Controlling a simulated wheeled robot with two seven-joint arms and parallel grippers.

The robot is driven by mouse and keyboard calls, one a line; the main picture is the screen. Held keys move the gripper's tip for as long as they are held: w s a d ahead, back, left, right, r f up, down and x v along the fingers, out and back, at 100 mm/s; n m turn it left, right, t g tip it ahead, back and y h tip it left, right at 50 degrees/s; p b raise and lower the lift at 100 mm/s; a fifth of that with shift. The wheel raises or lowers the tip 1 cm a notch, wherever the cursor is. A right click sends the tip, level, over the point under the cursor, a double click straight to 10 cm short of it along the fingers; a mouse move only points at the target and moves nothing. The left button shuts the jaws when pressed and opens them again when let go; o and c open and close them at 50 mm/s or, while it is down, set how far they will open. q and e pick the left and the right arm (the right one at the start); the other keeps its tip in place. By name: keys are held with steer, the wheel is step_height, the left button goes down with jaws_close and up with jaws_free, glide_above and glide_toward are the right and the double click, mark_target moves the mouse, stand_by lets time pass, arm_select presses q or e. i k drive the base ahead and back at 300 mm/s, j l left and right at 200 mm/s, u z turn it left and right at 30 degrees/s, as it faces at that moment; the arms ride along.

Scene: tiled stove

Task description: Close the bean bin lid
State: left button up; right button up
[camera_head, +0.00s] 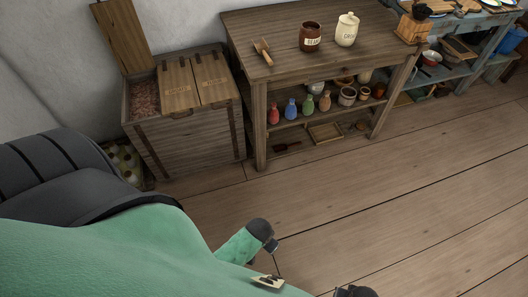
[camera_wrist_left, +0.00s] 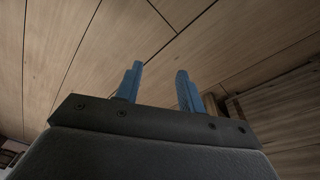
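A wooden bin (camera_head: 185,140) with several compartments stands against the wall at upper left in the head view. Its left lid (camera_head: 122,38) is open and stands tilted up against the wall. Reddish-brown beans (camera_head: 145,98) show in the compartment under it. The middle lid (camera_head: 180,86) and right lid (camera_head: 211,78) are shut, with small labels too blurred to read. My left gripper (camera_wrist_left: 158,85) shows in the left wrist view, with its two blue fingers apart and nothing between them. It points over bare floorboards, away from the bin. My right gripper cannot be made out.
A wooden table (camera_head: 285,70) right of the bin bears a scoop (camera_head: 262,50), a brown jar (camera_head: 310,37) and a cream jar (camera_head: 347,30). Several bottles stand on its shelf. The floor (camera_head: 390,200) in front is clear.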

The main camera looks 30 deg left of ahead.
mark_target(118, 21)
steer(key=u, duration=1.95)
steer(key=i+l, duration=0.3)
steer(key=l, duration=0.2)
steer(key=i+l, duration=0.25)
steer(key=l, duration=0.2)
steer(key=i+l+z, duration=0.1)
steer(key=i+l, duration=0.2)
steer(key=l, duration=0.2)
